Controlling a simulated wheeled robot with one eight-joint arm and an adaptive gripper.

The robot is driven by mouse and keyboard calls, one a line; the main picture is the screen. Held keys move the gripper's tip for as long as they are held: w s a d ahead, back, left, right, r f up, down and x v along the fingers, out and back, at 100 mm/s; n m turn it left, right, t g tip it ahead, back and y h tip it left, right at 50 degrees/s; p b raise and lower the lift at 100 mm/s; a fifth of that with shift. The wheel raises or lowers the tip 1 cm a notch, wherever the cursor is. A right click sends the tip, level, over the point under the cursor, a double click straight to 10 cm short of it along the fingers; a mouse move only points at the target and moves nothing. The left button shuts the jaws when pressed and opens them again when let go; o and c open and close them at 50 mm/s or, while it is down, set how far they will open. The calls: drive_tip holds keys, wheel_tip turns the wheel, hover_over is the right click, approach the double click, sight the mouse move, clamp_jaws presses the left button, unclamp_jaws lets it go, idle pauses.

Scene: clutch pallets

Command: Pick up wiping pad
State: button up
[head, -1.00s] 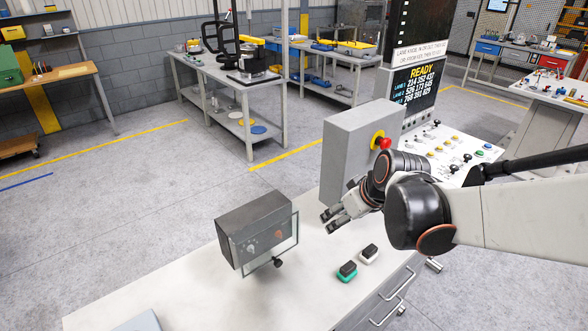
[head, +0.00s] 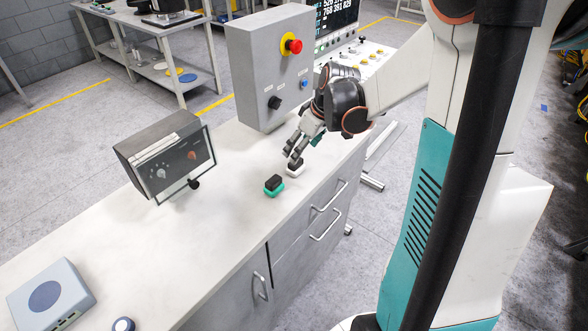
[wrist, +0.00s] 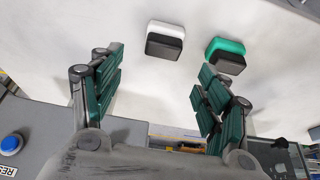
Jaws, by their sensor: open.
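Two small pads lie side by side on the white bench top. One has a black top and a white base (head: 295,169); it also shows in the wrist view (wrist: 165,40). The other has a black top and a green base (head: 273,187), also in the wrist view (wrist: 226,54). I cannot tell which one the task calls the wiping pad. My gripper (head: 297,151) is just above and behind the white-based pad in the head view. In the wrist view my gripper (wrist: 158,75) is open and empty, with both pads beyond the fingertips.
A grey control box (head: 268,75) with a red button stands behind my gripper. A dark tilted box with a clear front panel (head: 168,160) stands left of the pads. A blue-grey device (head: 52,296) lies at the near left. The bench top between is clear.

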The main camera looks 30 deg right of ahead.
sight(296, 166)
drive_tip(key=x, duration=0.2)
drive_tip(key=shift+w+f, duration=0.1)
drive_tip(key=shift+f, duration=0.2)
drive_tip(key=b+x, duration=0.1)
drive_tip(key=x, duration=0.1)
drive_tip(key=s+b+x, duration=0.1)
drive_tip(key=b+x, duration=0.1)
drive_tip(key=shift+w+f, duration=0.15)
drive_tip(key=shift+f, duration=0.3)
drive_tip(key=shift+w+f, duration=0.2)
drive_tip(key=shift+f, duration=0.1)
drive_tip(key=c, duration=1.1)
